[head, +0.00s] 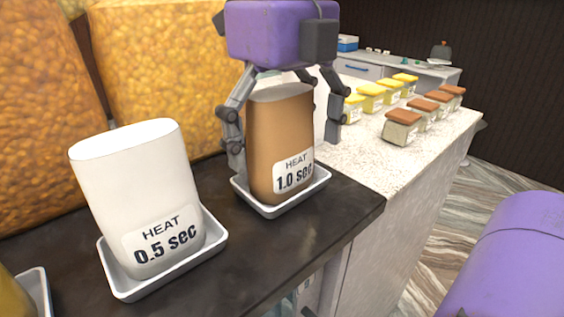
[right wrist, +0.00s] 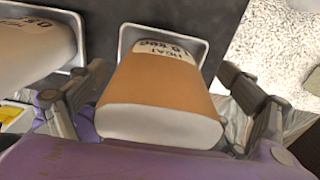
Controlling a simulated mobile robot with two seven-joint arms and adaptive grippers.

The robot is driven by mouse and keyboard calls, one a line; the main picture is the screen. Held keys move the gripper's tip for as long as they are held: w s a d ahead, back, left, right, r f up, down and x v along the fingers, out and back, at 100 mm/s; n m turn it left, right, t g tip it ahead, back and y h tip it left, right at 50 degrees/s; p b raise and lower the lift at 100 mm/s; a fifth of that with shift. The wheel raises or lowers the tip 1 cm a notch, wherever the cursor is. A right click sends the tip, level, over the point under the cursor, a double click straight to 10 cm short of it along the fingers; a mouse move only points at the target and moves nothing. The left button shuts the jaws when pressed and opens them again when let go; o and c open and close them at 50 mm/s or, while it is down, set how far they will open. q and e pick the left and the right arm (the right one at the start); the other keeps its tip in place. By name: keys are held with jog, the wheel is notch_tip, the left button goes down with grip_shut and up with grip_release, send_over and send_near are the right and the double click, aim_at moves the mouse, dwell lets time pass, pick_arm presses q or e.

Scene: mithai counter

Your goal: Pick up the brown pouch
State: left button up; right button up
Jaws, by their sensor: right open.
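The brown pouch (head: 278,140) stands upright in a small white tray (head: 268,209) on the dark counter, with a label reading "HEAT 1.0 sec". My right gripper (head: 285,158) is above it with its open fingers on either side of the pouch. In the right wrist view the pouch (right wrist: 160,88) lies between the two spread fingers, with a gap visible on its right side. The left gripper does not show in either view.
A white pouch (head: 135,180) labelled "HEAT 0.5 sec" stands in its own tray (head: 125,292) to the left. Large golden sacks (head: 160,65) are behind. A pale speckled counter (head: 375,160) on the right holds rows of small yellow-topped and brown-topped boxes (head: 401,127).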

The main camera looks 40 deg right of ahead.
jog(key=c, duration=1)
jog(key=shift+r, duration=0.1)
